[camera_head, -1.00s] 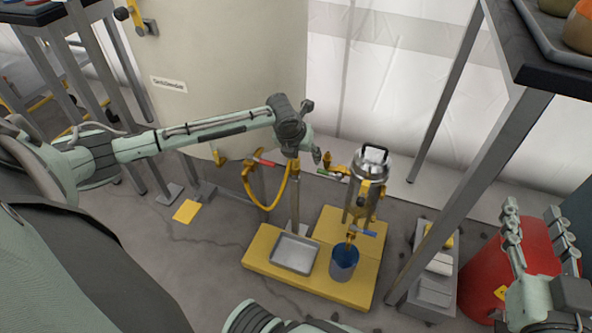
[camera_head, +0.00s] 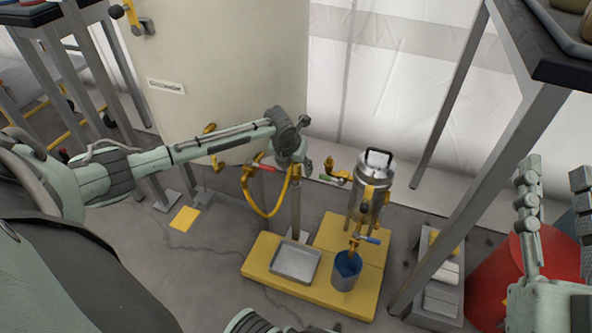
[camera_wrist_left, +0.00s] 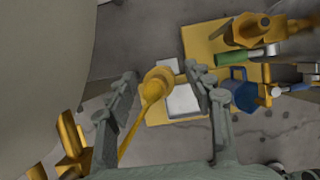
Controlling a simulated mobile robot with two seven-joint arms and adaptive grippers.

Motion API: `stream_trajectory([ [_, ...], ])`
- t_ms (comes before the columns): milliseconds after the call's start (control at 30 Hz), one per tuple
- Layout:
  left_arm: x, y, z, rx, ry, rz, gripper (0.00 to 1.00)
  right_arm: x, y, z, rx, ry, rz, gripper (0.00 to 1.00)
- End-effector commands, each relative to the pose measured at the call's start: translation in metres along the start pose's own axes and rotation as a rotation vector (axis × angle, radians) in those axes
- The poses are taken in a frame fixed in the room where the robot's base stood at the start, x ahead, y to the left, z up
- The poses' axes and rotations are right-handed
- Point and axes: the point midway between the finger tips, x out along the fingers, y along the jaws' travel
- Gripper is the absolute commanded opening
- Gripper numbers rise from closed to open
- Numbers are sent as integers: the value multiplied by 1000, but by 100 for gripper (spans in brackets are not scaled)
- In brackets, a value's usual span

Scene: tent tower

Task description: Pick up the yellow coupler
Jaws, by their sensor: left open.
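A yellow coupler (camera_wrist_left: 157,82) with a round end shows between my left fingers in the left wrist view, with a thin yellow hose running down from it. In the head view, the yellow hose (camera_head: 268,213) hangs in a loop beside a metal post, below a red handle; my left gripper (camera_head: 300,165) hides the coupler's end. My left gripper (camera_wrist_left: 162,76) is open, one finger on each side of the coupler; I cannot tell whether either touches it. My right gripper (camera_head: 553,170) is at the far right, its fingers apart and empty.
A large cream tank (camera_head: 215,80) stands behind my left arm. A yellow base (camera_head: 258,268) holds a metal tray (camera_head: 297,250), a blue cup (camera_head: 346,272) and a steel canister (camera_head: 364,205). A grey table leg (camera_head: 475,205) and a red tank (camera_head: 490,290) stand to the right.

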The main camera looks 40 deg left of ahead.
Motion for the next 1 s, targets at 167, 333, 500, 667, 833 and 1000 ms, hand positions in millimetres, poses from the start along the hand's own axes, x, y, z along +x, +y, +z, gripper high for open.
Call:
stream_trajectory([
  [167,7,0,1,-1,-2,-1,52,0,-1,-7,3,39,-1,40],
  [333,6,0,1,0,-2,-1,50,0,-1,-7,2,38,-1,40],
  [500,6,0,0,0,-1,-1,29,0,-1,-7,2,37,-1,40],
  [667,6,0,0,0,-1,-1,9,0,-1,-7,3,37,-1,40],
  [833,6,0,1,0,-2,-1,0,0,-1,-7,3,37,-1,40],
  [1000,2,0,3,0,-3,-1,0,1,-1,-7,3,33,-1,40],
])
